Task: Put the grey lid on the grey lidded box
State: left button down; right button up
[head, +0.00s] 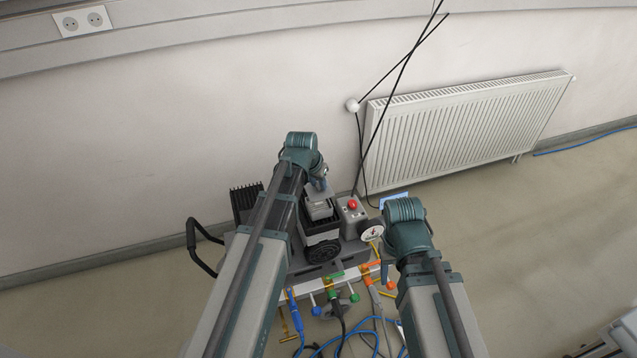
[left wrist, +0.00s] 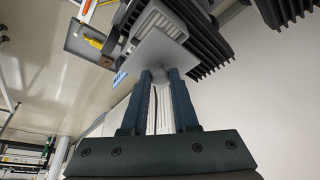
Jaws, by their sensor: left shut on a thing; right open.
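My left gripper (head: 319,188) reaches down over the cluttered equipment in the head view. In the left wrist view its two fingers (left wrist: 160,78) are shut on the knob of the grey lid (left wrist: 152,52), a flat, square plate. In the head view the lid (head: 318,197) is small and partly hidden by the gripper. A light grey body (head: 320,211), which looks like the grey lidded box, shows just below it. I cannot tell whether lid and box touch. My right gripper (head: 385,274) is open and empty at the right, low beside the equipment.
A black finned block (head: 246,203) stands left of the box. A grey control box with a red button (head: 352,205) and a round gauge (head: 372,233) stand to its right. Cables (head: 372,335) and coloured fittings lie in front. A radiator (head: 465,130) is on the wall behind.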

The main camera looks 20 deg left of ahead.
aim_at(317, 192)
pick_arm(q)
jog(key=shift+f+b, duration=2.3)
jog(key=shift+f, duration=0.25)
jog(key=shift+f, duration=0.15)
jog(key=shift+c, duration=0.6)
grip_release()
jog(key=shift+r+p, duration=3.45)
jog(key=shift+r, duration=0.15)
jog(key=shift+f, duration=0.1)
